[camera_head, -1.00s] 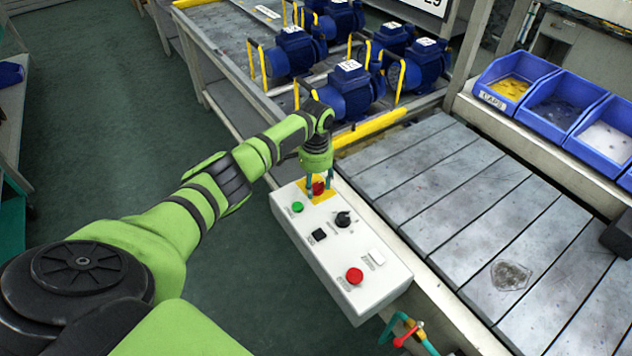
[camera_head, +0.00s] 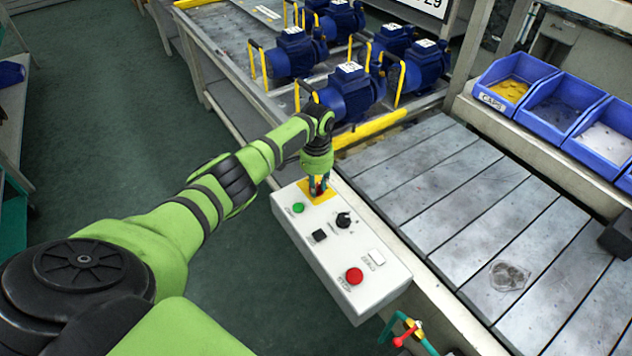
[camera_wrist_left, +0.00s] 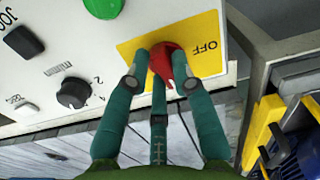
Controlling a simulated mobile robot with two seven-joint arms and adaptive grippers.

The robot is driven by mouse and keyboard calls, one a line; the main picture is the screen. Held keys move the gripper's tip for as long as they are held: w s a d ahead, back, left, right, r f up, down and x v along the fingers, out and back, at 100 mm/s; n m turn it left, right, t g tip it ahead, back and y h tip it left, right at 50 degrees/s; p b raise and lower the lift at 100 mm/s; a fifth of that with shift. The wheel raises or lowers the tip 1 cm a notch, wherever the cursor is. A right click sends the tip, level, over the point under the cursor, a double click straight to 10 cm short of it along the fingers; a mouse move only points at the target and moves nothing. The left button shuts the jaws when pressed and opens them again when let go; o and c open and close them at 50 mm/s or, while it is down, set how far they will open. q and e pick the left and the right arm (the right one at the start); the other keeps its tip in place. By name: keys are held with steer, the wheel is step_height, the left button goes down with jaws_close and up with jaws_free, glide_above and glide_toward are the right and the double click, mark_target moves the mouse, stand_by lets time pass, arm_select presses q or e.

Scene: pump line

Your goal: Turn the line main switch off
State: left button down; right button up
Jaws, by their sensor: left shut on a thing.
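The line main switch is a red rotary knob (camera_wrist_left: 168,62) on a yellow plate (camera_wrist_left: 200,32) marked OFF, at the far end of a white control box (camera_head: 345,262). In the head view the knob is mostly hidden by my left gripper (camera_head: 319,188). In the left wrist view my left gripper (camera_wrist_left: 163,75) has its teal fingers around the red knob, shut on it. The knob's exact turn position is hard to tell because the fingers cover part of it. My right gripper is not in view.
The box also carries a green button (camera_head: 298,208), a black selector knob (camera_head: 343,220), a black button (camera_head: 319,235) and a red stop button (camera_head: 354,276). A slatted conveyor (camera_head: 480,215) lies to the right. Blue pumps (camera_head: 350,90) stand behind on a bench.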

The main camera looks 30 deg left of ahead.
mark_target(319, 185)
arm_select(q)
steer(key=n+p, duration=0.2)
steer(key=n, duration=0.1)
steer(key=shift+d+r, duration=0.1)
steer(key=shift+d, duration=0.05)
steer(key=n+p, duration=0.1)
steer(key=n, duration=0.4)
steer(key=shift+w, duration=0.2)
steer(key=n, duration=0.4)
steer(key=shift+w+p, duration=0.15)
steer(key=shift+p, duration=0.25)
steer(key=shift+w+n, duration=0.15)
steer(key=shift+n, duration=2.35)
steer(key=c, duration=1)
jaws_free()
steer(key=shift+c, duration=0.2)
step_height(319, 185, up, 12)
